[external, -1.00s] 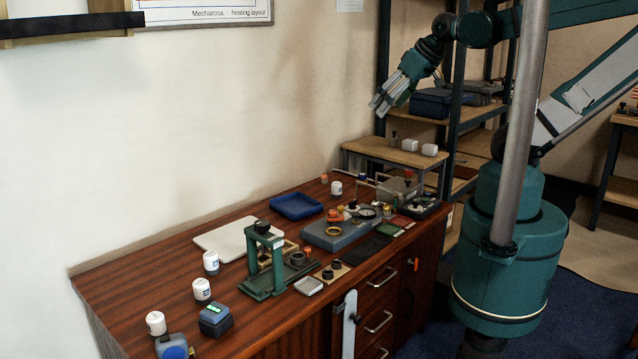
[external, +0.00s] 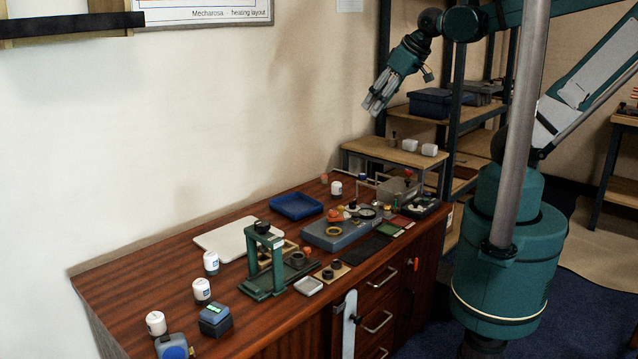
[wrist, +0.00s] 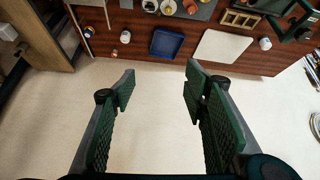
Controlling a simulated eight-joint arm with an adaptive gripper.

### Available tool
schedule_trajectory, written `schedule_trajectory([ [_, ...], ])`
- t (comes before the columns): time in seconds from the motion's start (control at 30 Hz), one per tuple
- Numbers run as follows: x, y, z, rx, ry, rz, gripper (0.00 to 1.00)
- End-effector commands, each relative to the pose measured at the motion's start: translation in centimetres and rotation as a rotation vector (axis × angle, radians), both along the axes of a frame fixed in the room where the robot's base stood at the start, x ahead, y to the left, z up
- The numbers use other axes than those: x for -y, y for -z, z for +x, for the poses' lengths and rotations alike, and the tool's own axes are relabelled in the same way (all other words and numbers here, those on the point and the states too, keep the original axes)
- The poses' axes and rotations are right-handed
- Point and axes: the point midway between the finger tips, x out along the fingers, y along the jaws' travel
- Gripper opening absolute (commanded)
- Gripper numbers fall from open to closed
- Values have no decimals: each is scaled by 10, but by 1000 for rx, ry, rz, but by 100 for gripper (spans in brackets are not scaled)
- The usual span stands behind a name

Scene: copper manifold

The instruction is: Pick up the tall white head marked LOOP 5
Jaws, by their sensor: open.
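Several white heads with dark bands or labels stand on the wooden bench. Three are at its left, a rear one (external: 211,261), a middle one (external: 202,289) and a front one (external: 156,323). Another white head (external: 336,188) stands near the back, right of the blue tray. The markings are too small to read, so I cannot tell which is LOOP 5. In the wrist view, one white head (wrist: 125,37) is left of the tray and another (wrist: 265,43) right of the white board. My gripper (external: 373,105) is open and empty, high above the bench's far end, touching nothing.
The blue tray (external: 296,206) and white board (external: 222,241) lie along the wall side. A green press frame (external: 265,262) stands upright mid-bench. A grey block (external: 338,235) carries small parts. A wooden shelf (external: 375,151) with small white blocks is beyond the bench.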

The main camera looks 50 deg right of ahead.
Motion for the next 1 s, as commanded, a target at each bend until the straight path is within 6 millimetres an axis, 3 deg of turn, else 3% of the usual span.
schedule_trajectory([
  [0.47, -54, 3, 62, -82, -210, -72, 45],
  [1.0, -131, 28, 127, -167, -453, -154, 45],
])
